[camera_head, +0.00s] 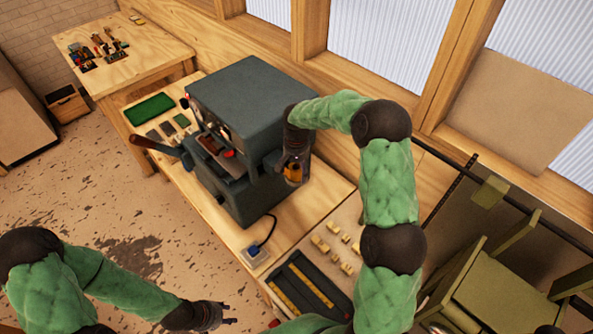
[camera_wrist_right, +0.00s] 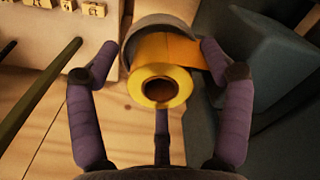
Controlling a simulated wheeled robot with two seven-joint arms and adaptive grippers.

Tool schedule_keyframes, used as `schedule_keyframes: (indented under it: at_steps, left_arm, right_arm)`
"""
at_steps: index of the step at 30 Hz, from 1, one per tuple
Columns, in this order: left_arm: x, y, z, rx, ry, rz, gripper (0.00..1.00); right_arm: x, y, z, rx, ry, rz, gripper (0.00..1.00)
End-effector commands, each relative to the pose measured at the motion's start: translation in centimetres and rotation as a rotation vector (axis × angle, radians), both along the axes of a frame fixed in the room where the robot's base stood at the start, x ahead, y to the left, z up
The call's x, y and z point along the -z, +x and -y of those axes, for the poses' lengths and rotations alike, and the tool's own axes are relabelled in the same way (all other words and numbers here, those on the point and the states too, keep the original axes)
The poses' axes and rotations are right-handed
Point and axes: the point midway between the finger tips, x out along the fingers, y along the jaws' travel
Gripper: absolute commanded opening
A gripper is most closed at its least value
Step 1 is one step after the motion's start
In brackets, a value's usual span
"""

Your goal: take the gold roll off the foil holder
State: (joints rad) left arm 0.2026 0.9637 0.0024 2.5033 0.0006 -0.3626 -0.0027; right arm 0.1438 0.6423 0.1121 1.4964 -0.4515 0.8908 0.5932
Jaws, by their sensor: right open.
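The gold roll (camera_wrist_right: 160,84) sits on the foil holder (camera_wrist_right: 135,30), whose grey curved cover shows behind it in the right wrist view. The roll's hollow core faces the camera, and a strip of gold foil runs off to its right. My right gripper (camera_wrist_right: 158,75) is open, with fingers on both sides of the roll and apart from it. In the head view the roll (camera_head: 293,172) shows small at the side of the dark machine, below my right gripper (camera_head: 294,160). My left gripper (camera_head: 222,316) is low at the bottom, far from the roll; its fingers look spread and empty.
The dark grey machine (camera_head: 250,85) stands on a wooden table (camera_head: 325,195), close beside the right gripper. Small brass type blocks (camera_head: 340,248) and a black tray (camera_head: 310,287) lie in front. A lever (camera_head: 155,143) sticks out left.

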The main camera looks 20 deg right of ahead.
Motion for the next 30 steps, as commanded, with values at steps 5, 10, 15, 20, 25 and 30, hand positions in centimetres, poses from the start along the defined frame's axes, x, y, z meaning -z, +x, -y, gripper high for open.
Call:
schedule_keyframes:
  at_steps: [5,10,15,20,25,30]
  left_arm:
    - [0.0,0.0,0.0,0.0,0.0,0.0,0.4]
    - [0.0,0.0,0.0,0.0,0.0,0.0,0.4]
    - [0.0,0.0,0.0,0.0,0.0,0.0,0.4]
    - [0.0,0.0,0.0,0.0,0.0,0.0,0.4]
    - [0.2,0.0,0.0,0.0,0.0,0.0,0.4]
    - [0.5,0.0,0.0,0.0,0.0,0.0,0.4]
  right_arm:
    - [0.0,0.0,0.0,0.0,0.0,0.0,0.68]
    - [0.0,0.0,0.0,0.0,0.0,0.0,0.2]
    - [0.0,0.0,0.0,0.0,0.0,0.001,0.15]
    - [-0.2,0.0,0.0,0.0,0.0,0.001,0.15]
    - [-1.9,0.1,0.1,0.0,-0.001,0.005,0.15]
    - [-5.2,0.1,0.0,0.001,-0.001,0.006,0.15]
